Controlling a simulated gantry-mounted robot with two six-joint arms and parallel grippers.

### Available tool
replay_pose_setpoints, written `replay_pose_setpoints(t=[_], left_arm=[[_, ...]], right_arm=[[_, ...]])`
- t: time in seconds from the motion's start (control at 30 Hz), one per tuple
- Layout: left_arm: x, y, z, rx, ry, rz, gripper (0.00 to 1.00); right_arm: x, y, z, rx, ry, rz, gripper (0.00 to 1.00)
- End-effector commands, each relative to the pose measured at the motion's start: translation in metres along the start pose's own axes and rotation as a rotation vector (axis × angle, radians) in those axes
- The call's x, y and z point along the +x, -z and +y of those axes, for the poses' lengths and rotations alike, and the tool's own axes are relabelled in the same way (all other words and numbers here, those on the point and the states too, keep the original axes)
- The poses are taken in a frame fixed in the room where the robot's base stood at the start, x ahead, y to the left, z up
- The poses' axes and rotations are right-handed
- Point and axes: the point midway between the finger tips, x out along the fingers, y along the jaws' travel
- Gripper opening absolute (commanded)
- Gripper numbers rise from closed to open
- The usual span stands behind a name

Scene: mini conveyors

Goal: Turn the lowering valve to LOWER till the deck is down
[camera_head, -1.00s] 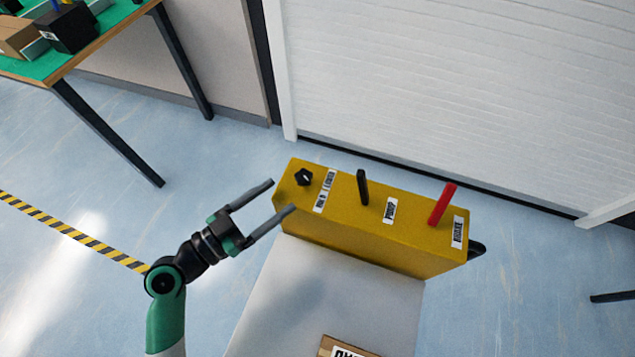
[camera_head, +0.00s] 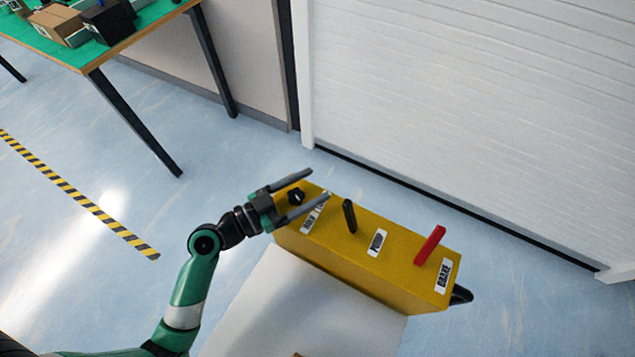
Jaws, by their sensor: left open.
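The yellow control box (camera_head: 390,272) stands at the far end of the pale deck (camera_head: 300,310). The black valve knob (camera_head: 296,196) is on the left end of its top, beside a white label (camera_head: 312,219) that is partly hidden by a finger. My left gripper (camera_head: 317,184) is open, with one finger on each side of the knob as seen from above. I cannot tell whether the fingers touch it or are at its height. My right gripper is not in view.
A black pump lever (camera_head: 349,216) and a red brake lever (camera_head: 430,245) stand on the same box, right of the knob. A white shutter wall (camera_head: 470,110) is behind. A green-topped table (camera_head: 75,50) is at upper left. Floor at left is clear.

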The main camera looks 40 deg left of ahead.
Motion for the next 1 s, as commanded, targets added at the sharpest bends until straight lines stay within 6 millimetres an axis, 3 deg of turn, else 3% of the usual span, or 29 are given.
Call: replay_pose_setpoints(t=[0.1,0.53,1.0], left_arm=[[0.0000,-0.0001,0.0001,0.000,0.000,0.000,0.75],[-0.0001,0.0000,0.0002,0.000,-0.001,0.000,0.00],[0.0010,0.0005,-0.0008,-0.007,0.078,-0.007,0.00]], right_arm=[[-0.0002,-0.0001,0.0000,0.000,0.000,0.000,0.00],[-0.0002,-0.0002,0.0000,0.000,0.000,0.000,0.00],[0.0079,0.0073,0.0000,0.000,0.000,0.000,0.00]])
